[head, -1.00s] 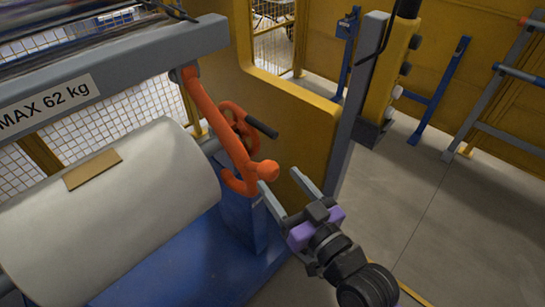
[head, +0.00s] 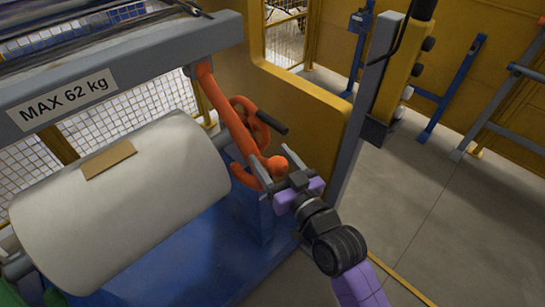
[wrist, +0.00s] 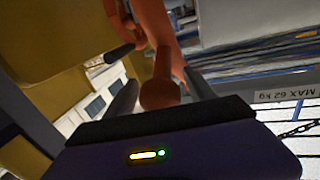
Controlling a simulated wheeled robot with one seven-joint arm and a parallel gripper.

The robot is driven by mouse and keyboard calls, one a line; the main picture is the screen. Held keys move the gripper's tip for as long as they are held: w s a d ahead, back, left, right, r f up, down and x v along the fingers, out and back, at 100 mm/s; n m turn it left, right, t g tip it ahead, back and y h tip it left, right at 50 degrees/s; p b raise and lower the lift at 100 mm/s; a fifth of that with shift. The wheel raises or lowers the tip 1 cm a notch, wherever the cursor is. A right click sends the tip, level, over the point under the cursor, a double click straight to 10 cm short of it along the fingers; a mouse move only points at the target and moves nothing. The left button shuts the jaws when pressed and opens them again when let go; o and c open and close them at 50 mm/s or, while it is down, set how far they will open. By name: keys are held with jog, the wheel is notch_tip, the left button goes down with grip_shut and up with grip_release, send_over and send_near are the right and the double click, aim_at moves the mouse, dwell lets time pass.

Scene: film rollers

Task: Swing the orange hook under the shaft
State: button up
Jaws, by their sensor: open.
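The orange hook (head: 232,122) hangs at a slant from the grey beam, with a round knob (head: 278,165) at its lower end. The knob also shows in the wrist view (wrist: 160,95). My gripper (head: 269,154) is open, with one finger on either side of the knob; I cannot tell whether they touch it. The shaft (head: 221,139) sticks out of the right end of the large pale roll (head: 130,205), just left of the hook. The hook's lower curve is partly hidden by the knob and my gripper.
A curved orange part with a black handle (head: 271,122) sits just behind the hook. A yellow panel (head: 305,110) and grey post (head: 362,115) stand close on the right. The grey beam (head: 150,72) runs above the roll. Open floor (head: 420,210) lies at right.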

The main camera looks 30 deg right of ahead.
aim_at(249, 175)
grip_shut()
